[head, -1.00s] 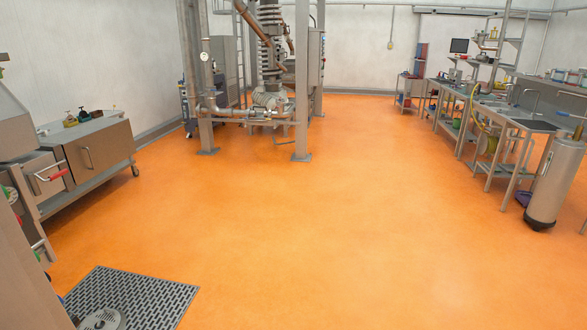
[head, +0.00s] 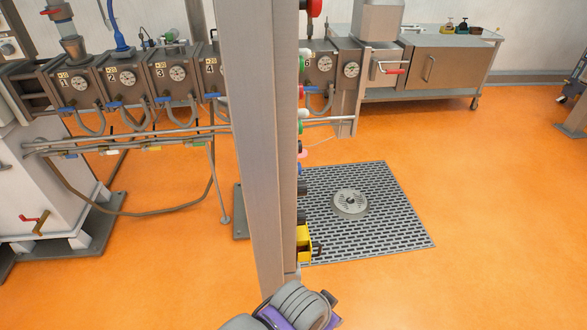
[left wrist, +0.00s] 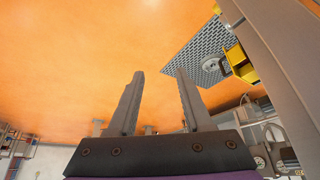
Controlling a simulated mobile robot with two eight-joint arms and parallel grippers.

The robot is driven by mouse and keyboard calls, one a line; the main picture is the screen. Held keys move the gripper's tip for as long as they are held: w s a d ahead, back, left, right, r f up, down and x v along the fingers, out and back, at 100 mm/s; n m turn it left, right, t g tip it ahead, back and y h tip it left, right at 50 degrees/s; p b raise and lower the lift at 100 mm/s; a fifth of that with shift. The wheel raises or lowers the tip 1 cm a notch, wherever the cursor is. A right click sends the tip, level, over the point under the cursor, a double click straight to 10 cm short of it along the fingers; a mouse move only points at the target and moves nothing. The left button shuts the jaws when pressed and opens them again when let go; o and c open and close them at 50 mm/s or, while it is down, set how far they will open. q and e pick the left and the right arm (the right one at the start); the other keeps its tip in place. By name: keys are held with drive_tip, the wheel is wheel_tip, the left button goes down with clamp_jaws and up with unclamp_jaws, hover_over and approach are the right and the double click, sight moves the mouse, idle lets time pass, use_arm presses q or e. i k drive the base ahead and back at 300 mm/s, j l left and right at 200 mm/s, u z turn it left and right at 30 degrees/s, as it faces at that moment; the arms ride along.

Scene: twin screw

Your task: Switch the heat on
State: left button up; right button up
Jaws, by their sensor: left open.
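A grey upright post (head: 262,130) stands in the middle of the head view. Its right side carries a column of small coloured controls, seen edge-on, with a red knob (head: 314,8) at the top and a yellow box (head: 303,243) low down. Which control is for heat, and its setting, cannot be read. The yellow box also shows in the left wrist view (left wrist: 240,65). My left gripper (left wrist: 159,74) is open and empty, with the box apart from its fingers to the right. In the head view only part of my arm shows at the bottom; my right gripper is out of view.
Behind the post runs a row of numbered metal barrel sections (head: 172,75) with gauges, hoses and pipes. A floor grating (head: 395,225) with a round drain lies right of the post. A steel cabinet (head: 450,70) stands behind.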

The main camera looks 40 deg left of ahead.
sight(302, 188)
drive_tip(key=i+u, duration=0.15)
drive_tip(key=u, duration=0.25)
drive_tip(key=i+u, duration=0.1)
drive_tip(key=u, duration=0.35)
drive_tip(key=i+l+u, duration=0.1)
drive_tip(key=u, duration=0.3)
drive_tip(key=i+l+u, duration=0.1)
drive_tip(key=u, duration=0.3)
drive_tip(key=i+l+u, duration=0.1)
drive_tip(key=l+u, duration=0.4)
drive_tip(key=u, duration=0.15)
drive_tip(key=k, duration=0.1)
